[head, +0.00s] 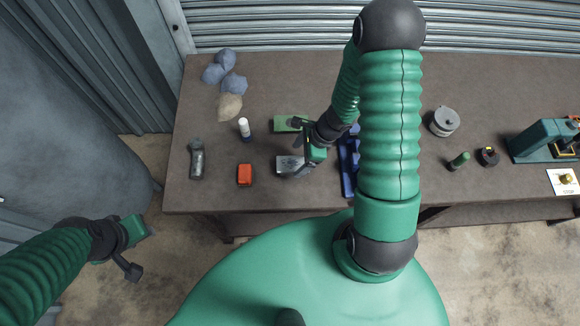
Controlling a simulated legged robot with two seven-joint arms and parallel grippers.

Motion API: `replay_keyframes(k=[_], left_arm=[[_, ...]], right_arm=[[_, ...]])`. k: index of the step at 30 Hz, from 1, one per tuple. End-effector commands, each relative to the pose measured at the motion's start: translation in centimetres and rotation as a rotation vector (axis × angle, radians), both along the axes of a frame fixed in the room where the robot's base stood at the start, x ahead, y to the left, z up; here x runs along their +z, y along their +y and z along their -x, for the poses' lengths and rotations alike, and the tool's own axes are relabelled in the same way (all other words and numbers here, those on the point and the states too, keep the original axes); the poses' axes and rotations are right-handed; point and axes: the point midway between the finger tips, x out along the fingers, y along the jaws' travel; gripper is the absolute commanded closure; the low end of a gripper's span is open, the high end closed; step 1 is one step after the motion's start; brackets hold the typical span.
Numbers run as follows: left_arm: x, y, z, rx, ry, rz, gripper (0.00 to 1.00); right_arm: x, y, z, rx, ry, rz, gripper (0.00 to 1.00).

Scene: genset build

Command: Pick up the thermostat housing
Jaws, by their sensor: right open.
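A small silver-grey metal part (288,164) lies on the brown workbench (265,195), left of the blue tray. It looks like the thermostat housing, but it is small and partly covered, so I cannot be sure. My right gripper (303,160) is open over its right end. I cannot tell whether the fingers touch it. My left gripper (138,250) hangs off the bench at the lower left, away from the parts; its jaw opening is unclear.
A green block (285,123) lies just behind the metal part, and a blue tray (347,170) is to its right, partly hidden by my arm. A grey cylinder (444,122) is right.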

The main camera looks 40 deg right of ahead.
Motion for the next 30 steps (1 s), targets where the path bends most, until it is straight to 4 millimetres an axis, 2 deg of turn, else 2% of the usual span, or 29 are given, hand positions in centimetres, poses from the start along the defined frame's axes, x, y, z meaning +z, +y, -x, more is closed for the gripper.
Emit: replay_keyframes(k=[6,9,30], left_arm=[[0.1,0.0,0.0,-0.001,-0.001,0.000,0.64],[-0.1,-0.1,0.0,-0.001,-0.001,0.000,0.64],[-0.7,0.0,0.0,-0.001,-0.001,0.000,0.64]], right_arm=[[-3.4,1.2,-0.8,-0.002,0.003,-0.002,0.18],[-4.4,1.7,-1.2,0.000,0.001,0.001,0.18],[-4.9,1.6,-1.3,0.000,0.000,0.001,0.18]])
